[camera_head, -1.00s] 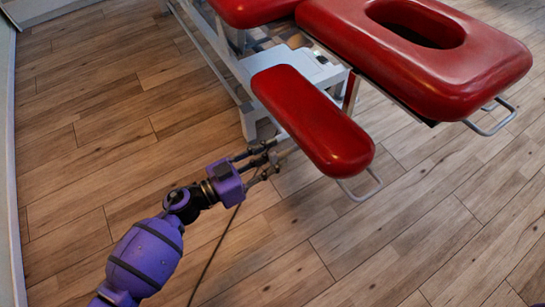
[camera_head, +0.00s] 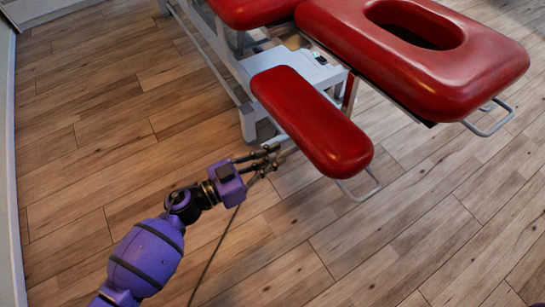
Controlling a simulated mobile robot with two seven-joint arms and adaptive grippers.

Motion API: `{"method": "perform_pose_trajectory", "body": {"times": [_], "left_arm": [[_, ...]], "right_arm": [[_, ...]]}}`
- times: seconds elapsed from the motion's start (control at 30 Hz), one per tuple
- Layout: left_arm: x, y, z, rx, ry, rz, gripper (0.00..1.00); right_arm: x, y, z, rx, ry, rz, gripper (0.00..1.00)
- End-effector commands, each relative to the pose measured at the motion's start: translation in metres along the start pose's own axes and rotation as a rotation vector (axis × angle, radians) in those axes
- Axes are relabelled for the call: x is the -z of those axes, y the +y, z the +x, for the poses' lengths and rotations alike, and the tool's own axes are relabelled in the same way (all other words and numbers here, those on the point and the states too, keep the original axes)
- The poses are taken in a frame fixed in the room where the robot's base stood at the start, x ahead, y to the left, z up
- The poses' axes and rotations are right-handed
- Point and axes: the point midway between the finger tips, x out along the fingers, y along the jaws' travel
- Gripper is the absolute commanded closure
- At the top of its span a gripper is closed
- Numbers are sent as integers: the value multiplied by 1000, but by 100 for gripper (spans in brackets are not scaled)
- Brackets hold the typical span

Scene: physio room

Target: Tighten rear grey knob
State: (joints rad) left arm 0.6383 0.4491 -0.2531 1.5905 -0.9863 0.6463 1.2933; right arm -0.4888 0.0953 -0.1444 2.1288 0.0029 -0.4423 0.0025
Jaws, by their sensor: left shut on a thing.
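A treatment table with red padding stands at the top, with a long red armrest pad (camera_head: 312,120) jutting toward me. My left gripper (camera_head: 274,158) reaches in from the lower left, its fingertips beside the near left edge of this pad, at the pad's underside. Its fingers are closed together on something small there. The grey knob cannot be made out, being small and hidden by the fingers and the pad. My right gripper is not in view.
The red headrest (camera_head: 425,55) with its oval hole lies at the upper right, a metal loop handle (camera_head: 490,118) under it. A second loop (camera_head: 360,188) sticks out below the armrest. The white table frame (camera_head: 250,120) stands behind. Wooden floor (camera_head: 400,240) is clear in front.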

Motion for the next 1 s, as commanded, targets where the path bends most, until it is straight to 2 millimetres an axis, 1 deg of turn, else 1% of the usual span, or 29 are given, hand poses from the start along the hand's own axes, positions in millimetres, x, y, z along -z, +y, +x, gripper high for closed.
{"method": "perform_pose_trajectory", "body": {"times": [0.17, 0.5, 1.0], "left_arm": [[1, -2, -1, 6, -3, 117, 100], [0, -1, -1, 6, -4, 430, 100], [-2, 0, -2, 7, -5, 906, 100]], "right_arm": [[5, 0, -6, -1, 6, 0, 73], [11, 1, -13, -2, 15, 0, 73], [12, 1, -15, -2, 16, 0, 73]]}}
